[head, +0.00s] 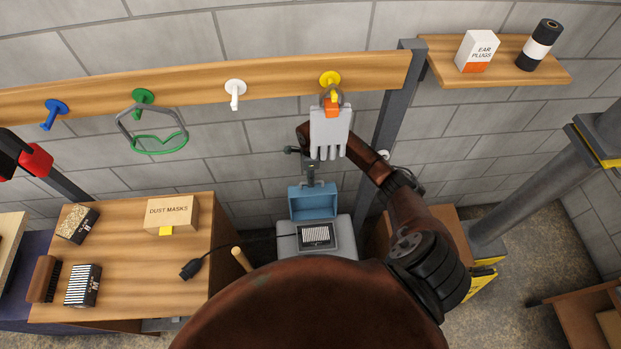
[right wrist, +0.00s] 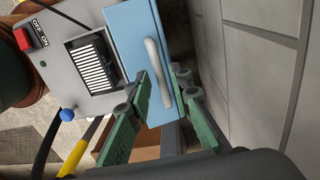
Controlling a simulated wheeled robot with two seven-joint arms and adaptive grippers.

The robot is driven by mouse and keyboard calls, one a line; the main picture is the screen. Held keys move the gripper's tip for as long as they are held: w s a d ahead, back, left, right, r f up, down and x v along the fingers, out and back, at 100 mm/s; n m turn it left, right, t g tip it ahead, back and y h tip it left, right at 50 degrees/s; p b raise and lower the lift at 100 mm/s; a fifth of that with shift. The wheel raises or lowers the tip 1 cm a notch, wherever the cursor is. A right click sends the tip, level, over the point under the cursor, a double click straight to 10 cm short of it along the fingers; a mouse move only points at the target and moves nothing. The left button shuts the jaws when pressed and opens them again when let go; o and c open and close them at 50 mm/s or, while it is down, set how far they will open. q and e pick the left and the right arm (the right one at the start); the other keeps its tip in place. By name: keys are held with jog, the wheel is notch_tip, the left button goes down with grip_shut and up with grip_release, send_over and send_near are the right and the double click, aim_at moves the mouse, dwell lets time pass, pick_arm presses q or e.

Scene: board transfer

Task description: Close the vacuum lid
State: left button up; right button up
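The vacuum (head: 288,244) is a grey box with a dark slatted filter, and its blue lid (head: 312,203) stands open at the back. In the right wrist view the lid (right wrist: 131,45) is large, with a pale bar handle (right wrist: 157,72) on its face. My right gripper (head: 311,180) is above and behind the lid in the head view, small and partly hidden. In the right wrist view its green fingers (right wrist: 161,86) are apart, one on each side of the handle's lower part. Whether they touch it is unclear.
A workbench (head: 130,260) with a dust masks box (head: 172,213) is left of the vacuum. A grey glove (head: 330,130) hangs from the yellow peg (head: 329,79) by my right arm. A grey post (head: 389,135) and brick wall are close by.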

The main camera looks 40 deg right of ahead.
aim_at(312, 196)
grip_shut()
dwell(0.3)
jog(key=shift+s+a+r, duration=0.15)
jog(key=shift+s+r, duration=0.2)
jog(key=shift+r, duration=0.05)
jog(key=s, duration=0.1)
jog(key=s+a+p, duration=0.1)
jog(key=s+a+r+p, duration=0.1)
jog(key=s, duration=0.1)
jog(key=shift+a, duration=0.1)
jog(key=shift+s+a+f, duration=0.1)
jog(key=shift+s+f, duration=0.05)
